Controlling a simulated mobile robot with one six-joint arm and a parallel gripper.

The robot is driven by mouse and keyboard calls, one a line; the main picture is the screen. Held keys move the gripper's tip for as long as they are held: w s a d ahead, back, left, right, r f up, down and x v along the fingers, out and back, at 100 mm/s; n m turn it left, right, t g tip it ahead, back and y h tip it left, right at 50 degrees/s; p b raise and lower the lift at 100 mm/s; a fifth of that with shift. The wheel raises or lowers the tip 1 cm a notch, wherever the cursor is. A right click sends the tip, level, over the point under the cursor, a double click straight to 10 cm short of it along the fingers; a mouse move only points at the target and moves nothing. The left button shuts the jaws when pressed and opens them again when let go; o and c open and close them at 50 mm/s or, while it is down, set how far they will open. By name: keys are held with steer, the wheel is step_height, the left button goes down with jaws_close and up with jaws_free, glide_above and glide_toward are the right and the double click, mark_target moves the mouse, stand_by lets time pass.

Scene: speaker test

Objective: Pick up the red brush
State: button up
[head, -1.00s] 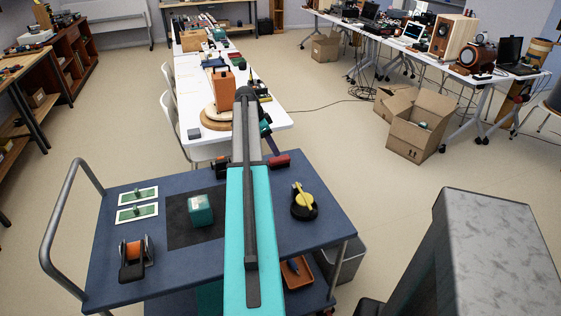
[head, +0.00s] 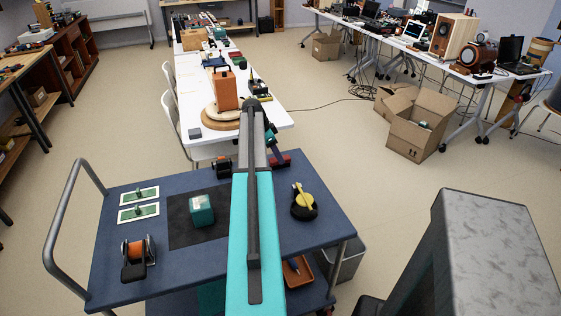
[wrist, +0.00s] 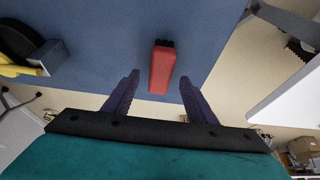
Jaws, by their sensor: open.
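The red brush (wrist: 162,72) lies on the blue cart top near its edge in the wrist view, its dark end pointing away from me. In the head view the brush (head: 284,161) is at the cart's far edge, partly covered by my arm's end. My gripper (wrist: 159,80) is open and empty, with its two purple fingers spread to either side of the brush's near end in the picture. I cannot tell its height above the brush.
On the cart top (head: 205,259) stand a yellow-and-black item (head: 304,204), a teal block (head: 201,211), and an orange tape dispenser (head: 137,257). A white table (head: 272,122) with a brown box (head: 225,90) stands beyond the cart's far edge.

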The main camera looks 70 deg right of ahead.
steer(key=x, duration=0.3)
steer(key=shift+f+p, duration=0.1)
steer(key=shift+p, duration=0.3)
steer(key=shift+d+f, duration=0.1)
steer(key=shift+f, duration=0.05)
steer(key=shift+f+b, duration=0.2)
steer(key=shift+b, duration=0.1)
stand_by(0.5)
steer(key=c, duration=1.2)
steer(key=shift+o, duration=0.2)
steer(key=shift+r, duration=0.15)
steer(key=shift+r+p, duration=0.15)
steer(key=shift+p, duration=0.15)
steer(key=shift+r+b, duration=1.1)
steer(key=shift+r, duration=3.85)
